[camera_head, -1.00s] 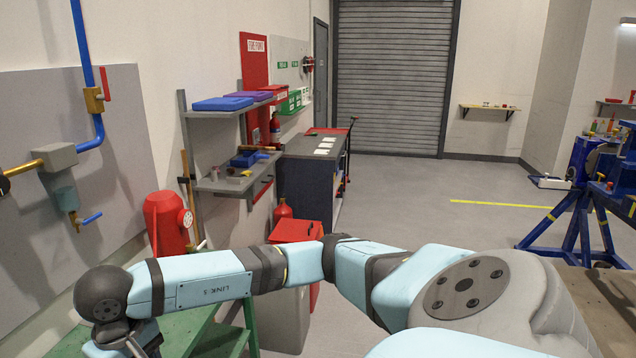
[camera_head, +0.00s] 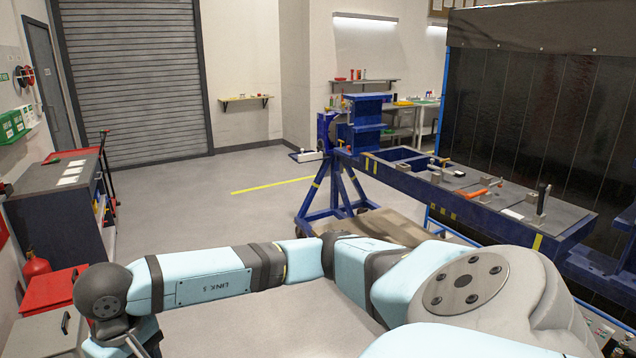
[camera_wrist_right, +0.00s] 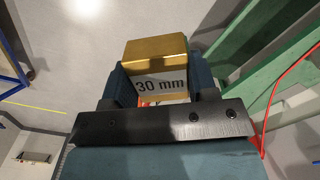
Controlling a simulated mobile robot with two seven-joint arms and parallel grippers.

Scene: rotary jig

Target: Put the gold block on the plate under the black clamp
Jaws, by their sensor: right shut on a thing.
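The gold block (camera_wrist_right: 155,50) carries a "30 mm" label and sits between the fingers of my right gripper (camera_wrist_right: 160,80) in the right wrist view. The gripper is shut on it. The black clamp (camera_head: 543,198) has an upright black handle and stands near the front right end of the blue jig (camera_head: 450,195) in the head view. The plate below it is small and cannot be made out clearly. The block and the right gripper do not show in the head view. My left gripper is not in view.
An orange-handled clamp (camera_head: 482,190) lies on the jig, left of the black clamp. A dark curtain (camera_head: 540,120) hangs behind it. A workbench (camera_head: 60,200) and a red box (camera_head: 50,292) are at the left. The grey floor (camera_head: 220,205) between is open.

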